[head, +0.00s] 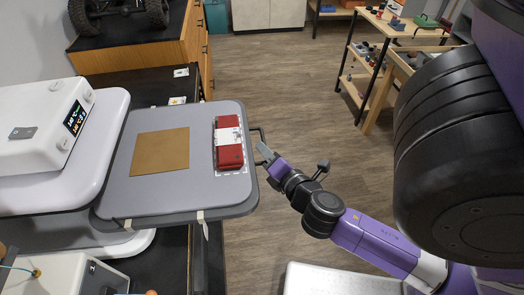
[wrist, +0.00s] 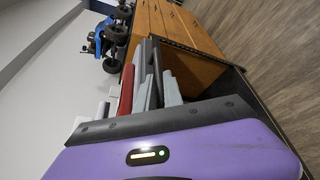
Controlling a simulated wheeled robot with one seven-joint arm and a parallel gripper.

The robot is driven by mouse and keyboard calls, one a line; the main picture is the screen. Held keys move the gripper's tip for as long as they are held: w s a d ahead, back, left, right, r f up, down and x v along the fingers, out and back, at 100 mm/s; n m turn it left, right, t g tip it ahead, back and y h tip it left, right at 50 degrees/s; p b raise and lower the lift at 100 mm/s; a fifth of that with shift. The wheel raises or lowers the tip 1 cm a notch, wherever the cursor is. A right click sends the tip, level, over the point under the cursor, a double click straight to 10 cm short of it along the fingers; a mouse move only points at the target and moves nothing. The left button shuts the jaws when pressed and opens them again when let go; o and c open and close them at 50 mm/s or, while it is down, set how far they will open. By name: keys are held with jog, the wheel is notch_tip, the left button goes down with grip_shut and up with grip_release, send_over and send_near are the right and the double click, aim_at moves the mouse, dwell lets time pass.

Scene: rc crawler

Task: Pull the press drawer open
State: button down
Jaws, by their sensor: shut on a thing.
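The press (head: 42,130) is white, with a small lit display, at the left of the head view. Its drawer (head: 195,112) is a grey plate with a dark rim, standing out to the right of the press. A tan sheet (head: 160,151) and a red block with a white band (head: 230,155) lie on it. A dark handle (head: 261,129) sticks out from the drawer's right edge. My gripper (head: 264,153) is at this handle and shut on it; the exact contact is hard to see.
A wooden cabinet (head: 196,50) with a wheeled vehicle (head: 118,18) on top stands behind the drawer. A shelf rack with small parts (head: 372,50) is at the back right. The floor (head: 285,90) right of the drawer is open. A pale surface (head: 335,280) lies at the bottom.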

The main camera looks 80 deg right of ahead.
jog(key=shift+f, duration=0.15)
jog(key=c, duration=1.8)
grip_release()
jog(key=shift+o, duration=0.2)
jog(key=b+v, duration=0.3)
jog(key=v, duration=0.5)
